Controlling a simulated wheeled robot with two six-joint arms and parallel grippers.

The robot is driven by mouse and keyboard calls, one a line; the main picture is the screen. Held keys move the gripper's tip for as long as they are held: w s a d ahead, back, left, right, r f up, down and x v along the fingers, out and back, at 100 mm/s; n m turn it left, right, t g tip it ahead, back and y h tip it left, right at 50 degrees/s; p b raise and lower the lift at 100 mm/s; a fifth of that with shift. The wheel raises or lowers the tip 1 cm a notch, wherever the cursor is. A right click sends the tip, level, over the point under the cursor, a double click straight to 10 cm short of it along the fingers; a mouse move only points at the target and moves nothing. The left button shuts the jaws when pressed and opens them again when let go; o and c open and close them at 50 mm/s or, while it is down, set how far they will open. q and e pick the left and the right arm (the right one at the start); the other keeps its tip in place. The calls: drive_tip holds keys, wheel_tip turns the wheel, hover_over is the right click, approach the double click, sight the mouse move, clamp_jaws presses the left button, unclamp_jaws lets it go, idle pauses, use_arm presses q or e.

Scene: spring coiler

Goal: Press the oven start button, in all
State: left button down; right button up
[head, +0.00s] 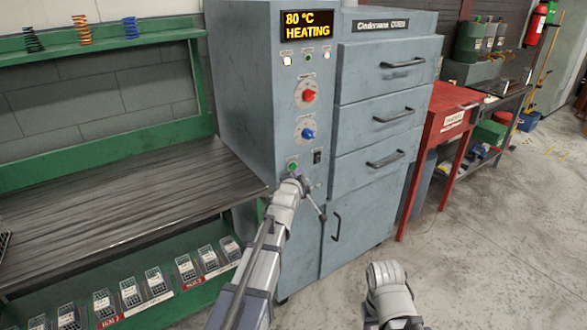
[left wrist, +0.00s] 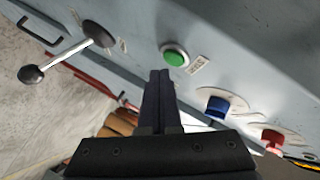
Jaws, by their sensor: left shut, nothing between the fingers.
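The grey oven (head: 240,100) stands in the middle of the head view, its display (head: 307,25) reading 80 °C HEATING. The green start button (head: 293,166) is low on its control panel; it also shows in the left wrist view (left wrist: 175,56). My left gripper (head: 297,180) is shut and empty, just below the button in the head view. In the left wrist view its closed fingertips (left wrist: 160,73) point at the panel beside the button. I cannot tell whether they touch the panel.
A red knob (head: 308,96), blue knob (head: 307,133) and black switch (head: 317,156) are near the button. A lever with a black ball (left wrist: 31,74) sticks out beside it. A green workbench (head: 120,190) stands left, a red cabinet (head: 450,115) right.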

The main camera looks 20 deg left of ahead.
use_arm(q)
drive_tip(key=shift+s+d, duration=0.8)
drive_tip(key=shift+d, duration=0.2)
drive_tip(key=shift+s+d, duration=0.75)
drive_tip(key=shift+d, duration=0.2)
drive_tip(key=s+d+f+n+g+h, duration=0.1)
drive_tip(key=s+d+f+n+g, duration=0.1)
drive_tip(key=s+d+f+g, duration=0.35)
drive_tip(key=s+d+f+n+g, duration=0.25)
drive_tip(key=s+d+f, duration=0.25)
drive_tip(key=s+f, duration=0.3)
drive_tip(key=s+d+f+n+g, duration=0.1)
drive_tip(key=s+d+f+g, duration=0.2)
drive_tip(key=s, duration=0.7)
drive_tip(key=s+d+n+g, duration=0.15)
drive_tip(key=s+g, duration=0.25)
drive_tip(key=s, duration=0.6)
wheel_tip(320, 180, up, 16)
drive_tip(key=p, duration=1.6)
drive_tip(key=shift+s+d+m, duration=0.25)
drive_tip(key=shift+d+m, duration=0.15)
drive_tip(key=shift+d, duration=0.05)
